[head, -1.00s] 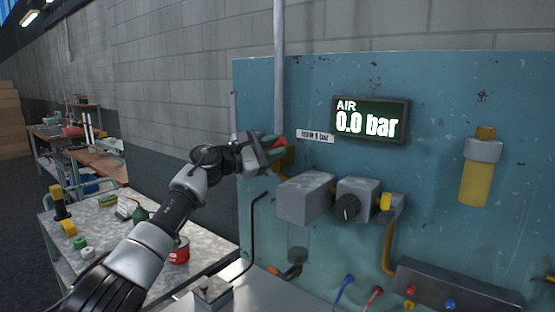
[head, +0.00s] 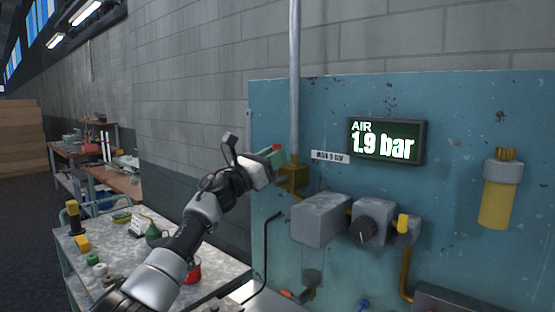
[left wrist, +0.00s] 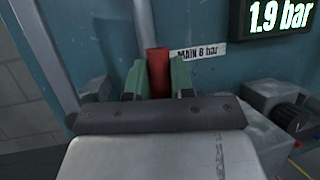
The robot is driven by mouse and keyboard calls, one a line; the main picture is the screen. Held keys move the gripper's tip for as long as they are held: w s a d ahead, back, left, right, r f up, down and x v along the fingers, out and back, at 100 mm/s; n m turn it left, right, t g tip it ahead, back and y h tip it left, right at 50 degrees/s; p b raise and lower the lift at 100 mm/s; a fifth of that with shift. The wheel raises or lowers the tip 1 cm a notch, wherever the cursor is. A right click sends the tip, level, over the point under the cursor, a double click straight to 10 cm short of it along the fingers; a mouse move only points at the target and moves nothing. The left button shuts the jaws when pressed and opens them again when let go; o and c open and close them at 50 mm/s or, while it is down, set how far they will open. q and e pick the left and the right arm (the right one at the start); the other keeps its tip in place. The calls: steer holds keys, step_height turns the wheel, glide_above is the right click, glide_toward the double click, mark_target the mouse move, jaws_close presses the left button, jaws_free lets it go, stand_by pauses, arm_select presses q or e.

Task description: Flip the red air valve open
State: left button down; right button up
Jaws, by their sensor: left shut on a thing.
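The red air valve's handle (left wrist: 158,72) stands between the green fingertips of my left gripper (left wrist: 157,84) in the left wrist view. The gripper is shut on it. In the head view the red handle end (head: 278,149) shows just past my left gripper (head: 268,156), above and left of the brass valve body (head: 292,178) at the foot of the vertical pipe. The pressure display (head: 386,141) reads 1.9 bar; it also shows in the left wrist view (left wrist: 280,18). My right gripper is in neither view.
Grey boxes (head: 320,220) and a regulator with a black knob (head: 367,229) jut from the teal panel (head: 460,130) right of the valve. A metal-topped cart (head: 115,265) with small items stands at lower left.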

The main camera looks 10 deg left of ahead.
arm_select(q)
steer(key=shift+w+a+f+n+t+y, duration=0.15)
steer(key=shift+n+t+y, duration=0.15)
steer(key=shift+n, duration=0.3)
steer(key=c, duration=1.2)
jaws_free()
steer(key=shift+a, duration=0.1)
steer(key=shift+c, duration=0.2)
steer(key=b+v, duration=0.3)
steer(key=v, duration=0.7)
steer(key=shift+s+a, duration=0.25)
steer(key=shift+a, duration=0.05)
steer(key=shift+f, duration=0.1)
